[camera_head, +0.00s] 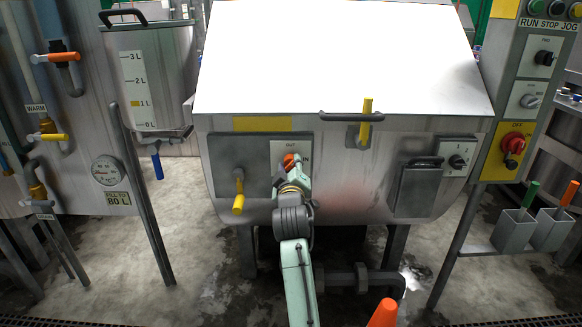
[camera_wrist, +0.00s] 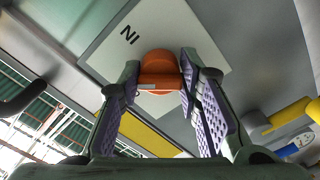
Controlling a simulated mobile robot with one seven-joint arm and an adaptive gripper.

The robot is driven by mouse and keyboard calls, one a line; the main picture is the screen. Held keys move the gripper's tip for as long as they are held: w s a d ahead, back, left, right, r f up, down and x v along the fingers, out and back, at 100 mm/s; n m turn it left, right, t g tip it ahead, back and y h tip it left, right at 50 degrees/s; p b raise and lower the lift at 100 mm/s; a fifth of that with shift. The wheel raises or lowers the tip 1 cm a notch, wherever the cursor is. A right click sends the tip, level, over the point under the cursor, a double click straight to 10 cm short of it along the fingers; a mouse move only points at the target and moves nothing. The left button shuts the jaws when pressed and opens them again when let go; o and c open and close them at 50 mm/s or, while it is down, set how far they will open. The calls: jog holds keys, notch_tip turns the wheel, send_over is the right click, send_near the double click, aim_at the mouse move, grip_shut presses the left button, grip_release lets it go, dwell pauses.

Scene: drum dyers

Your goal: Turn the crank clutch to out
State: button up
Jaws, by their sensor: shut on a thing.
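The crank clutch is an orange knob (camera_head: 289,160) on a pale plate (camera_head: 277,148) on the drum's front. My gripper (camera_head: 297,178) covers the knob's lower part from the front. In the wrist view the orange knob (camera_wrist: 158,62) sits between the two purple-padded fingers of my gripper (camera_wrist: 161,80), which are shut on it. The IN mark shows beside it on the plate (camera_wrist: 207,38). I cannot tell which mark the knob points to.
A yellow-handled crank (camera_head: 238,198) hangs just left of the plate. A yellow lever (camera_head: 366,118) stands above right, by the lid handle. A dark box (camera_head: 414,190) and a switch plate (camera_head: 458,156) are farther right. An orange cone (camera_head: 383,313) stands in front.

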jog(key=n, duration=0.4)
jog(key=shift+n, duration=2.2)
jog(key=o, duration=1.1)
jog(key=shift+o, duration=0.2)
jog(key=s, duration=1.2)
